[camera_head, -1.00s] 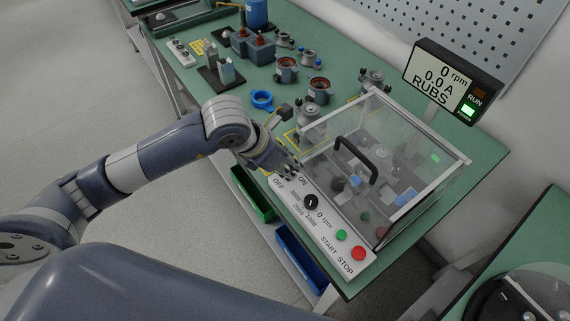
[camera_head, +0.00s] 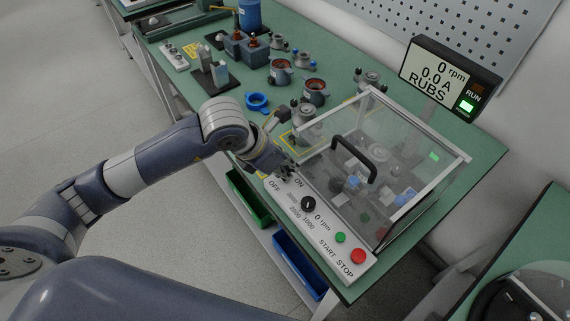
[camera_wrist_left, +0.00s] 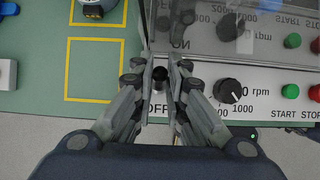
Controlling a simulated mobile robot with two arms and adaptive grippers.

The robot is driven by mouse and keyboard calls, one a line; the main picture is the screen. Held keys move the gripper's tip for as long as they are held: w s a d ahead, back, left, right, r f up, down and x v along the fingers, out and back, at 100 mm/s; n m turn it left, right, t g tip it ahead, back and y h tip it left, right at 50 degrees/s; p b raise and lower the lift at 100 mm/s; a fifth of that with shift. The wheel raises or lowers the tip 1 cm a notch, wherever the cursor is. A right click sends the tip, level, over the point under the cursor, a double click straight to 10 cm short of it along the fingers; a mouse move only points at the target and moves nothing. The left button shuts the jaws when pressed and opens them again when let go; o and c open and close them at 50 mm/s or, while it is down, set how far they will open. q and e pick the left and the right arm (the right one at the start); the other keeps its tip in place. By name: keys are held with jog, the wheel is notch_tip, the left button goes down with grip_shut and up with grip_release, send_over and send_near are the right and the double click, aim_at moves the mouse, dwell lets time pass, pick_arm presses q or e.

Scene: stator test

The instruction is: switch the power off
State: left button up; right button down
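The white control panel (camera_head: 322,226) runs along the front of a clear-covered test box (camera_head: 395,150). My left gripper (camera_head: 286,172) points down at the panel's far end, by the ON and OFF labels. In the left wrist view, the dark power switch (camera_wrist_left: 160,74) shows between the two fingers of this gripper (camera_wrist_left: 160,52). A narrow gap is left between the fingers; I cannot tell whether they touch the switch. The fingers hide the switch in the head view. The display (camera_head: 451,76) reads 0 rpm and 0.0 A, and its green lamp (camera_head: 466,105) is lit. My right gripper is not in view.
A black dial (camera_head: 308,204), a green START button (camera_head: 340,237) and a red STOP button (camera_head: 358,256) sit along the panel. The cover's black handle (camera_head: 355,160) is close by. Motor parts stand on the green bench behind. Green and blue bins hang below its edge.

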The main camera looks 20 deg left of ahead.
pick_arm(q)
jog(key=shift+s+a+f, duration=0.1)
jog(key=shift+s+a, duration=0.05)
dwell(0.4)
jog(key=shift+o, duration=0.2)
jog(key=shift+s+a+b, duration=0.35)
jog(key=shift+s+a, duration=0.45)
jog(key=shift+s, duration=0.25)
jog(key=o, duration=0.5)
jog(key=shift+r, duration=0.2)
jog(key=p+v, duration=0.2)
jog(key=v, duration=0.3)
jog(key=shift+s+a+r, duration=0.1)
jog(key=shift+s+r, duration=0.05)
jog(key=shift+r, duration=0.2)
